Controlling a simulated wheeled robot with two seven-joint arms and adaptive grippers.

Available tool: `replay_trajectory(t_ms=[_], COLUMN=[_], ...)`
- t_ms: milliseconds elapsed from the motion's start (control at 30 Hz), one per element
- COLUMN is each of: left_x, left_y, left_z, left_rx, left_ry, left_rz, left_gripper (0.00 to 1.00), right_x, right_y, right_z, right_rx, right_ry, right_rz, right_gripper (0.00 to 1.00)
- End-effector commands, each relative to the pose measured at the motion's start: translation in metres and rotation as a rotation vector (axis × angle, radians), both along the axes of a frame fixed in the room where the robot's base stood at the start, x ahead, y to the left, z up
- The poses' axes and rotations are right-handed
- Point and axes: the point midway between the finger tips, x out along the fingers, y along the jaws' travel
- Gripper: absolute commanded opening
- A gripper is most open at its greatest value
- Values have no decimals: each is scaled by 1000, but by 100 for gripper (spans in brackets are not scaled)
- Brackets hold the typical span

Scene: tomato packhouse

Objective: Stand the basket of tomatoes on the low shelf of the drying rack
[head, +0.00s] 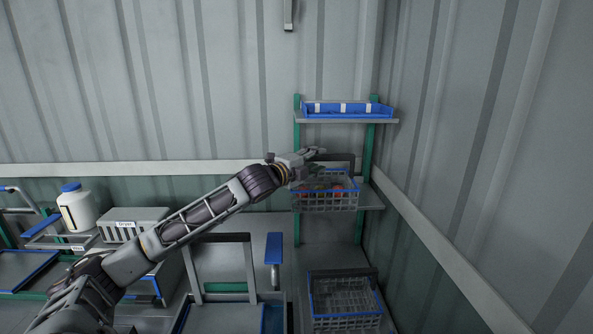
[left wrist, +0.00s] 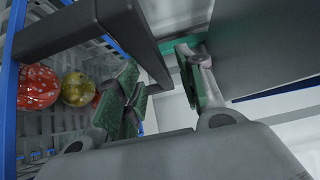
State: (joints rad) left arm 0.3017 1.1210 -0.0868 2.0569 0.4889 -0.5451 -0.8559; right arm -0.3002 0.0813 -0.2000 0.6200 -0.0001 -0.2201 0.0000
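The basket of tomatoes (head: 325,204) is a wire-grid basket with a blue rim and a dark handle. It appears to stand upright on the low shelf (head: 372,199) of the green-posted drying rack (head: 366,155). Red and yellowish tomatoes (left wrist: 38,87) show inside it in the left wrist view. My left gripper (head: 314,154) is above the basket, by its handle. In the left wrist view its green-padded fingers (left wrist: 158,62) are apart, with the dark handle (left wrist: 125,25) running close by or between them. My right gripper is out of view.
A blue tray (head: 347,114) lies on the rack's upper shelf. An empty wire basket (head: 345,322) stands below. A corrugated wall with a rail (head: 430,235) is close on the right. A grey crate (head: 133,228) and white canister (head: 77,211) stand at the left.

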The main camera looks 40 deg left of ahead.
Motion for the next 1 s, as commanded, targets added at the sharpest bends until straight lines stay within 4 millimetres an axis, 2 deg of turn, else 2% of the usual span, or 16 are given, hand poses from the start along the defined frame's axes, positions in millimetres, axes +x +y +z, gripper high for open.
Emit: replay_trajectory(t_ms=[1000], left_x=[-41], left_y=[6], left_z=[-2], left_rx=[-1], left_ry=[1], left_rz=[0], left_gripper=[39], right_x=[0], right_y=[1], right_z=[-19], right_rx=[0], right_ry=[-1], right_rz=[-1], right_gripper=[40])
